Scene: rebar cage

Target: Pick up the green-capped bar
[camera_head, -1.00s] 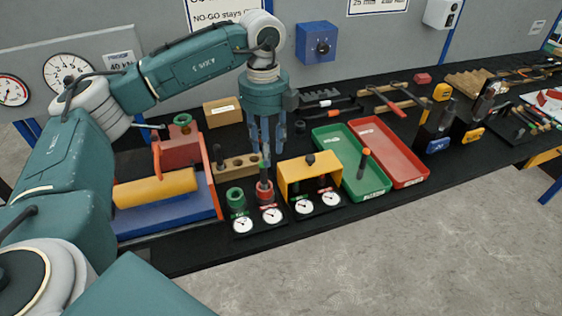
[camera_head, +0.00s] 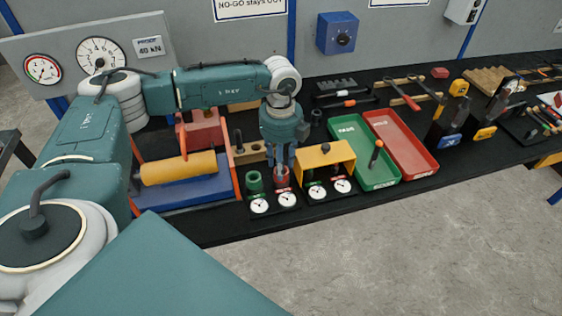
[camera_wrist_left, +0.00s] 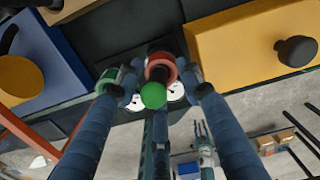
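The green-capped bar shows its round green cap (camera_wrist_left: 153,95) in the left wrist view, between my fingers. Its dark shaft appears to stand in the red ring (camera_wrist_left: 161,68); most of it is hidden. In the head view the red ring (camera_head: 281,178) is on the bench front, beside a green ring (camera_head: 254,182). My left gripper (camera_head: 282,166) points down just above the red ring, its fingers hiding the bar. In the left wrist view the fingers of the left gripper (camera_wrist_left: 158,92) are spread apart around the cap, without clear contact. My right gripper is not in view.
A yellow block with a black knob (camera_head: 327,158) stands close on the right of the red ring. Dial gauges (camera_head: 287,199) lie in front. A yellow roller (camera_head: 178,168) on a blue base is at left. Green (camera_head: 350,135) and red (camera_head: 424,160) trays lie further right.

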